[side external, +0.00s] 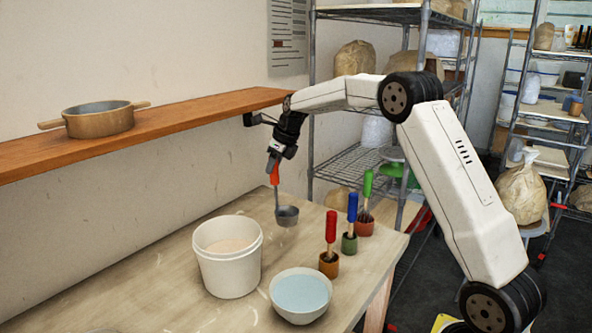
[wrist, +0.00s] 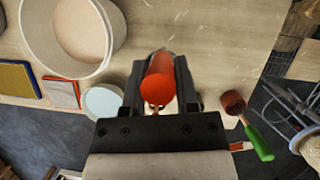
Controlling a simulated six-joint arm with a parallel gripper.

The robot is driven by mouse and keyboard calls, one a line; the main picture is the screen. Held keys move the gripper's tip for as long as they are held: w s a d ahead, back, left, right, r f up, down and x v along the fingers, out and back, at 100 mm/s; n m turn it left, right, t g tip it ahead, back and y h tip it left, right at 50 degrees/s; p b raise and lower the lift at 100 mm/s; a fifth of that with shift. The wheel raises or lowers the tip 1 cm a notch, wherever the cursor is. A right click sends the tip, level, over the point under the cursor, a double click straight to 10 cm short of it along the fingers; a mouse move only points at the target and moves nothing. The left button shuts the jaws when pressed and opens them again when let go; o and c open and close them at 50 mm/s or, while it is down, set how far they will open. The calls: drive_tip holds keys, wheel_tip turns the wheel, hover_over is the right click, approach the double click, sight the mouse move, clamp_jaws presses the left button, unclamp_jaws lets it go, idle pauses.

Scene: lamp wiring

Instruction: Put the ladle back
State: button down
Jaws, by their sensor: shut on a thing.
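The ladle has an orange-red handle (side external: 275,174) and a grey metal cup (side external: 287,216). It hangs upright from my gripper (side external: 273,158), cup downward, over the table behind the white bucket. I cannot tell whether the cup touches the table. In the wrist view, the round end of the handle (wrist: 157,89) sits between the two dark jaws of my gripper (wrist: 160,82), which are shut on it. The cup is hidden there.
A white bucket (side external: 230,276) and a bowl of pale blue liquid (side external: 301,294) stand in front. Small pots hold red (side external: 331,226), blue (side external: 352,207) and green (side external: 368,183) handled tools at the right edge. A wooden shelf (side external: 205,118) with a pot (side external: 99,119) runs along the wall.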

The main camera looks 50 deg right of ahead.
drive_tip(key=shift+f, duration=5.1)
drive_tip(key=shift+c, duration=1.8)
unclamp_jaws()
drive_tip(key=v, duration=1.2)
drive_tip(key=shift+s, duration=0.1)
